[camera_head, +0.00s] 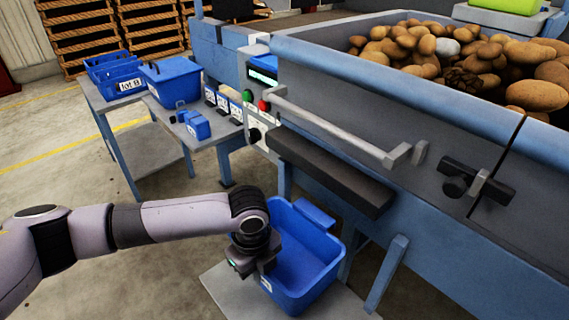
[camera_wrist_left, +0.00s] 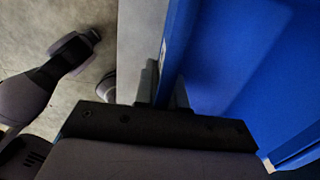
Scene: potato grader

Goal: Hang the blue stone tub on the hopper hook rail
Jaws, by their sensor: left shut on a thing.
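The blue tub (camera_head: 318,245) is an open box with a raised lip on its far side, low in front of the hopper. My left gripper (camera_head: 258,268) is shut on its near-left wall. In the left wrist view, the fingers (camera_wrist_left: 162,92) clasp the blue wall (camera_wrist_left: 178,50) from both sides. A grey plate lies beneath the tub; I cannot tell if they touch. A grey rail (camera_head: 335,127) runs along the hopper (camera_head: 465,120), above and to the right of the tub and apart from it. My right gripper is not in view.
A dark ledge (camera_head: 330,172) juts out below the rail, above the tub. A black latch (camera_head: 478,181) is at right, and a control panel (camera_head: 262,95) at left. A side table carries a blue crate (camera_head: 115,77) and a blue bin (camera_head: 172,80). Potatoes fill the hopper.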

